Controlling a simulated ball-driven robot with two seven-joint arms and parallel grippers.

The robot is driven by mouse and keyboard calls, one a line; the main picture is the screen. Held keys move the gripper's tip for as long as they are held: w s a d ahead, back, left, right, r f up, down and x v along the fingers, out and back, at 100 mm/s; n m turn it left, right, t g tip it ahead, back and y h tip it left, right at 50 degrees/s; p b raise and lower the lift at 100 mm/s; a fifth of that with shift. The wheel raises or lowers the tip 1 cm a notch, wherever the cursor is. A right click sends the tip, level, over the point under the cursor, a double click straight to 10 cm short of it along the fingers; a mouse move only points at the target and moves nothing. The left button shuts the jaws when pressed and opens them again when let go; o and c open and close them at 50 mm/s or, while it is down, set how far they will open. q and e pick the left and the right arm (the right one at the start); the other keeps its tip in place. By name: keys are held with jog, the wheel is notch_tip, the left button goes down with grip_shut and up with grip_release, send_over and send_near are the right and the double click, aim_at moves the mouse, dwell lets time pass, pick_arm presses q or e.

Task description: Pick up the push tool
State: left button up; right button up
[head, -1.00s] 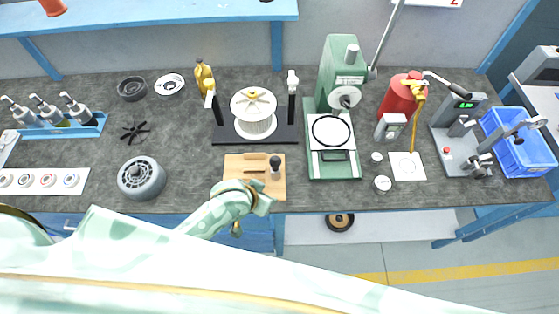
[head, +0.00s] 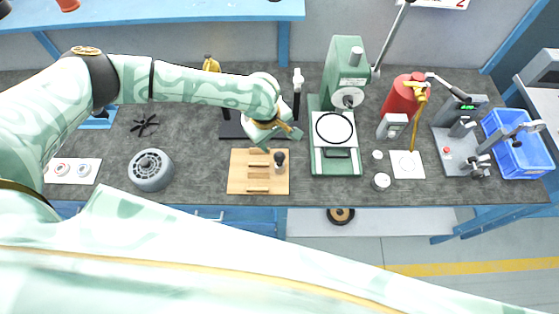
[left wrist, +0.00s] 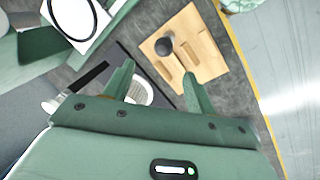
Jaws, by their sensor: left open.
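The push tool (head: 280,159), with a dark rounded knob, stands at the right side of a light wooden block (head: 240,184) near the bench's front edge. In the left wrist view the push tool (left wrist: 164,46) shows its dark knob from above, on the wooden block (left wrist: 211,62). My left gripper (head: 281,139) is open and empty, above the bench just behind the block. In the left wrist view the left gripper's fingers (left wrist: 158,74) are apart, with the knob beyond them. My right gripper is not in view.
The black-based stand (head: 232,130) behind the block is partly hidden by my left arm. A green press (head: 336,168) stands right of the block. A grey round housing (head: 151,170) sits to the left. Bare bench lies between housing and block.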

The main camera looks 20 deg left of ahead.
aim_at(278, 154)
pick_arm(q)
jog(key=f, duration=0.2)
jog(key=f+b, duration=0.1)
jog(key=f, duration=0.1)
jog(key=w+f, duration=0.1)
jog(key=f, duration=0.1)
jog(key=shift+d+f+b, duration=0.2)
jog(key=shift+d+b, duration=0.15)
notch_tip(278, 154, down, 5)
jog(key=shift+w+d+f+b, duration=0.15)
jog(key=shift+f+b, duration=0.05)
jog(key=shift+b, duration=0.75)
jog(key=shift+r, duration=0.1)
jog(key=c, duration=1.1)
